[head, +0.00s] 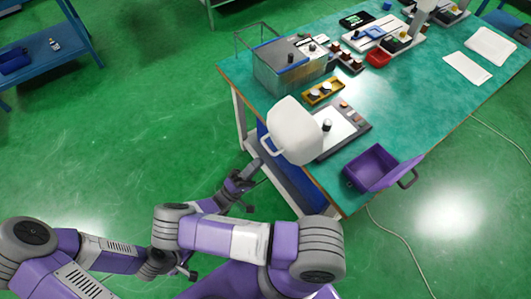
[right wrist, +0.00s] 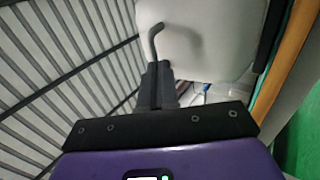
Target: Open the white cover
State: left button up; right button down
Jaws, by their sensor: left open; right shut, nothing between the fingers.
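The white cover (head: 297,128) is a rounded white shell at the table's front left edge, beside a flat grey-framed unit (head: 345,130). A thin white handle (head: 267,146) sticks out of its lower left side. My left gripper (head: 188,272) is open, low at the picture's bottom, away from the cover and partly hidden by my arm.
A red bin (head: 378,57) lies further back.

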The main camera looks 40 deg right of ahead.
jog(key=shift+v, duration=1.55)
jog(key=shift+d+f, duration=0.1)
jog(key=shift+f, duration=0.05)
